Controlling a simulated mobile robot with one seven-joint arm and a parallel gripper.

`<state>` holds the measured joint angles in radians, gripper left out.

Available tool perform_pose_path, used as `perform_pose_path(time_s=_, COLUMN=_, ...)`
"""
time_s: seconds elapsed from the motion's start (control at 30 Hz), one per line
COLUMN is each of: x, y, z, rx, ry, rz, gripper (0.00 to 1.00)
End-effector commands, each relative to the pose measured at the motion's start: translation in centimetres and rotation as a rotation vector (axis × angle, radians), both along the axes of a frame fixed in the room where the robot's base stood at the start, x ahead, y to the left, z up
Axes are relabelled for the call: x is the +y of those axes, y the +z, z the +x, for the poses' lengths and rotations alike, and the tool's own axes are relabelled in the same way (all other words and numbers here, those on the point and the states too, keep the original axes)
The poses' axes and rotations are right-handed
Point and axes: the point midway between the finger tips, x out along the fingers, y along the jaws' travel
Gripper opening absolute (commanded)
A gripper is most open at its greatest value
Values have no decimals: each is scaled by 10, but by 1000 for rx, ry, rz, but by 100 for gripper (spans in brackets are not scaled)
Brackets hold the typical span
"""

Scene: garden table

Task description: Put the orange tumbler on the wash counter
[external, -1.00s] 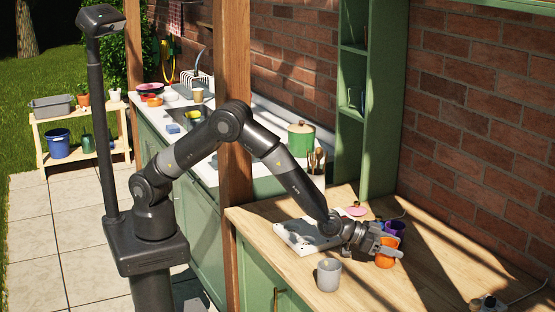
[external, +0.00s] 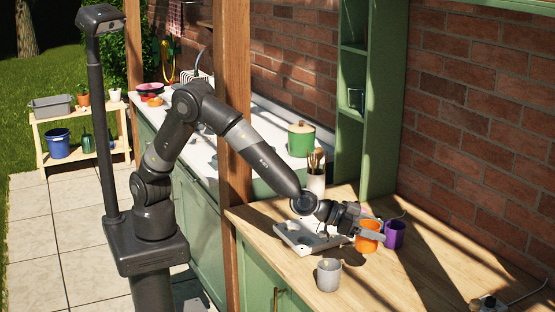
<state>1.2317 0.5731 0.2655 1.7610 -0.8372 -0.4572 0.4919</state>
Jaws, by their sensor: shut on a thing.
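The orange tumbler (external: 368,238) is at the right end of my arm, over the wooden counter. My gripper (external: 372,233) is shut on it, with a finger across its upper part. I cannot tell whether its base is clear of the wood. The wash counter (external: 262,118) is the white worktop with the sink, beyond the wooden post at the back left; my arm hides part of it.
A purple cup (external: 395,235) stands just right of the tumbler and a grey cup (external: 329,274) in front. A white tray (external: 297,243) lies to the left. A utensil holder (external: 316,182) and a green pot (external: 301,138) stand behind. The wooden post (external: 233,150) rises beside my arm.

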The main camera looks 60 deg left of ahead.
Motion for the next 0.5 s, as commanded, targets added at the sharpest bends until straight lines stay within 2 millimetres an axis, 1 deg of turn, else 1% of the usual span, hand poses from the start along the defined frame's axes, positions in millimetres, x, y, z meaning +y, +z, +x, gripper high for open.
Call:
perform_pose_path(time_s=0.1, x=-1, y=3, z=-5, rx=0, ry=1, rz=0, gripper=34)
perform_pose_path(time_s=0.27, x=2, y=6, z=-6, rx=-2, ry=0, rz=1, gripper=34)
perform_pose_path(time_s=0.37, x=12, y=15, z=-6, rx=-9, ry=-4, rz=0, gripper=34)
perform_pose_path(time_s=0.47, x=31, y=29, z=-7, rx=-19, ry=-12, rz=1, gripper=34)
perform_pose_path(time_s=0.5, x=41, y=36, z=-7, rx=-24, ry=-16, rz=1, gripper=34)
